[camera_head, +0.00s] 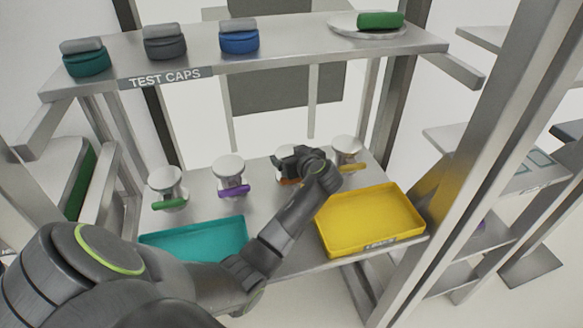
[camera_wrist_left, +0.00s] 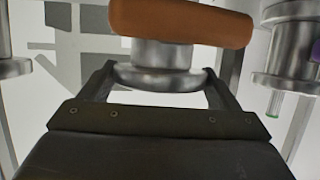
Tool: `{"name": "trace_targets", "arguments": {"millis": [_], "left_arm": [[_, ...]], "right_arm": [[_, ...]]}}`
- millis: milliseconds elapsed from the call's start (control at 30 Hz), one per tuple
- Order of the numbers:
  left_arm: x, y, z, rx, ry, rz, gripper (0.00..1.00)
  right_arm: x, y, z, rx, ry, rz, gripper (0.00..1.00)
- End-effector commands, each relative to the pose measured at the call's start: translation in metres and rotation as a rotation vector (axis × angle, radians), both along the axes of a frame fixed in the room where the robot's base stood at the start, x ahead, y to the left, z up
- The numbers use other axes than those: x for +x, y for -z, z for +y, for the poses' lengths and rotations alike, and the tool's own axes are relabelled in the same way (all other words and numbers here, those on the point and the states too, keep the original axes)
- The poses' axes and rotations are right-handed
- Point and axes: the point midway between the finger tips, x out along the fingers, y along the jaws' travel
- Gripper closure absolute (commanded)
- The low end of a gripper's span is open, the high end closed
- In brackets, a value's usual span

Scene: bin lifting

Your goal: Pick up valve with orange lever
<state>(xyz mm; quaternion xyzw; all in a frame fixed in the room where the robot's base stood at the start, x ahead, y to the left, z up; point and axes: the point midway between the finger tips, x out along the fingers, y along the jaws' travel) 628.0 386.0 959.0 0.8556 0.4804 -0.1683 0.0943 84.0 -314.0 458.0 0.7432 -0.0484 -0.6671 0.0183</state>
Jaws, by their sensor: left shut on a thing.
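The valve with the orange lever (camera_head: 288,181) is on the lower shelf, mostly hidden behind my left gripper in the head view. In the left wrist view, its orange lever (camera_wrist_left: 182,20) and silver body (camera_wrist_left: 160,77) fill the upper middle. Whether the valve touches the shelf is hidden. My right gripper is not in view.
Valves with green (camera_head: 168,203), purple (camera_head: 233,191) and yellow (camera_head: 353,167) levers stand nearby on the same shelf. A teal tray (camera_head: 205,238) and a yellow tray (camera_head: 370,222) lie in front. The upper shelf (camera_head: 290,50), holding several caps, overhangs behind.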

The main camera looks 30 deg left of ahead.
Motion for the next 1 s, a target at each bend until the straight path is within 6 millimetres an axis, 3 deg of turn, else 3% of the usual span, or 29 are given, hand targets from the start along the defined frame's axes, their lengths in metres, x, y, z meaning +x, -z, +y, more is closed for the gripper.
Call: {"name": "trace_targets", "arguments": {"millis": [33,133,400,733,1000], "left_arm": [[0.0,0.0,0.0,0.0,0.001,0.0,0.26],[0.0,0.001,0.0,-0.001,0.001,0.001,0.39],[0.001,-0.001,0.001,0.002,0.001,-0.003,0.71],[0.001,-0.009,0.001,0.001,0.0,-0.003,0.71],[0.001,-0.058,0.0,0.003,0.001,-0.011,0.71]], "right_arm": [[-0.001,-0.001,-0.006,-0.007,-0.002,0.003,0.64],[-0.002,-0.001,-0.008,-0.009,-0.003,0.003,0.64],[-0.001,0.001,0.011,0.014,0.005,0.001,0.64],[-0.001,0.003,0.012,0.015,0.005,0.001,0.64],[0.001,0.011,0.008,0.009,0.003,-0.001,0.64]]}}
